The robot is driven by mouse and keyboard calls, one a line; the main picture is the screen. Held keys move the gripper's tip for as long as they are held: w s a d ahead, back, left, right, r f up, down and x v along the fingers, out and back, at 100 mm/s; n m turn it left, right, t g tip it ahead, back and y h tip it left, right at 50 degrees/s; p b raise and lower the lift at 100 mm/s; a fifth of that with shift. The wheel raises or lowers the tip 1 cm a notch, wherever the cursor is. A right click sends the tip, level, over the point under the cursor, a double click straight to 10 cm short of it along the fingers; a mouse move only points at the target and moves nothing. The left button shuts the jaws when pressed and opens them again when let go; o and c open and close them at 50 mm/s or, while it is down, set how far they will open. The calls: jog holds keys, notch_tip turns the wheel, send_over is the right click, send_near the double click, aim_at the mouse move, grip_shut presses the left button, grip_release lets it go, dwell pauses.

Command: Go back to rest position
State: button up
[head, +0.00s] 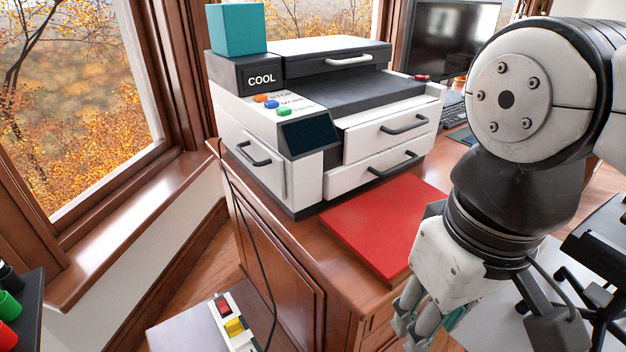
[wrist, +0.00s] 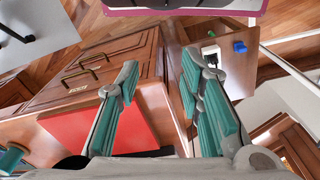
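My gripper (head: 425,330) points downward at the lower right of the head view, beside the front edge of the wooden desk (head: 300,240). In the wrist view my gripper (wrist: 161,72) has its two teal-padded fingers spread apart, with nothing between them. The fingertips in the head view are partly cut off by the arm and the picture's lower edge. A flat red board (head: 375,222) lies on the desk behind my gripper, apart from it. It also shows in the wrist view (wrist: 95,130), below the left finger.
A white and black printer (head: 330,120) stands on the desk with a teal box (head: 237,30) on top. A monitor (head: 450,38) is behind. A power strip (head: 232,325) sits on a low surface at bottom. A black chair (head: 600,240) is at right.

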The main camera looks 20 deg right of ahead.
dwell(0.5)
notch_tip(320, 180, up, 22)
jog(key=t+p, duration=0.3)
jog(key=p, duration=1.7)
jog(key=shift+a+t, duration=0.15)
jog(key=shift+t, duration=0.15)
jog(key=shift+f, duration=0.1)
